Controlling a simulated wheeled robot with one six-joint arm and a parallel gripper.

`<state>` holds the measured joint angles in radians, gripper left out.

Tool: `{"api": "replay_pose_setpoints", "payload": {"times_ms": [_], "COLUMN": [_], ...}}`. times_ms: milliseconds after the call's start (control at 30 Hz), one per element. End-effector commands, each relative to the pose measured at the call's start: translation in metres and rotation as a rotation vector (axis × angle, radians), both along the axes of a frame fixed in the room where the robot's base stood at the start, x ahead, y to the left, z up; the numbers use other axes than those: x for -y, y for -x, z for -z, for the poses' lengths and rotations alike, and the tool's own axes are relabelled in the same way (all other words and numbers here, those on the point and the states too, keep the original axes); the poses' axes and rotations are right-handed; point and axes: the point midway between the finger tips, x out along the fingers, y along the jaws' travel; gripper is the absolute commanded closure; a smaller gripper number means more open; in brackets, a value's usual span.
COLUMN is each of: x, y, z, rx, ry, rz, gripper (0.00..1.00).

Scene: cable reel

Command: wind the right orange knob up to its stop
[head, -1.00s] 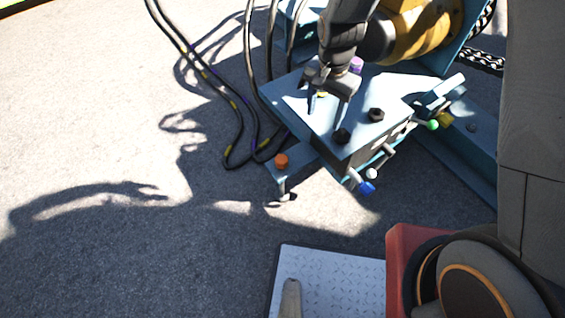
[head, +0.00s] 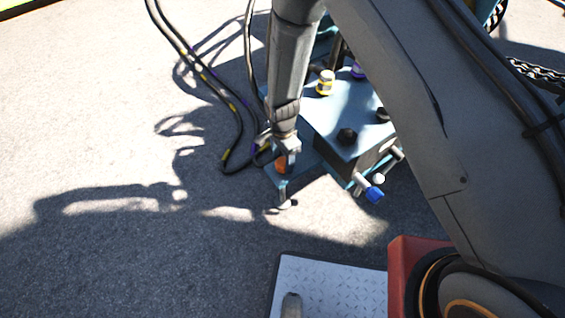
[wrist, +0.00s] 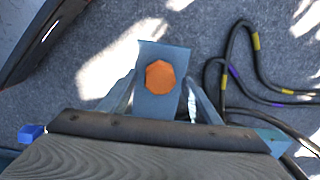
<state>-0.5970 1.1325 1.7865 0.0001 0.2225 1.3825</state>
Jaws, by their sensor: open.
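One orange knob (head: 281,168) shows, on a blue-grey bracket at the near left corner of the reel's frame. In the head view my gripper (head: 284,158) is right at this knob and covers part of it. In the wrist view the orange knob (wrist: 160,77) is an eight-sided cap on a narrow blue-grey plate. My open gripper (wrist: 162,92) has one finger on each side of it, with gaps between. I cannot tell whether the fingertips are down around the knob or still above it. No second orange knob is in view.
The blue-grey block (head: 340,105) right of my gripper carries a yellow knob (head: 325,84), a purple knob (head: 358,70) and black bolts (head: 346,137). A blue knob (head: 374,194) sticks out at its near side. Black cables (head: 238,125) lie to the left. The ground further left is clear.

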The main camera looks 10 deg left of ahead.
Motion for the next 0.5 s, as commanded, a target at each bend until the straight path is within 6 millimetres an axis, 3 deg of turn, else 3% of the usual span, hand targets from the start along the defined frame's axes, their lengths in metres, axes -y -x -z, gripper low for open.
{"api": "replay_pose_setpoints", "payload": {"times_ms": [200,500], "x": [0.0,0.0], "y": [0.0,0.0], "z": [0.019,0.021], "rx": [0.0,0.0], "ry": [0.0,0.0], "rz": [0.0,-0.001], "gripper": [0.42,0.42]}}
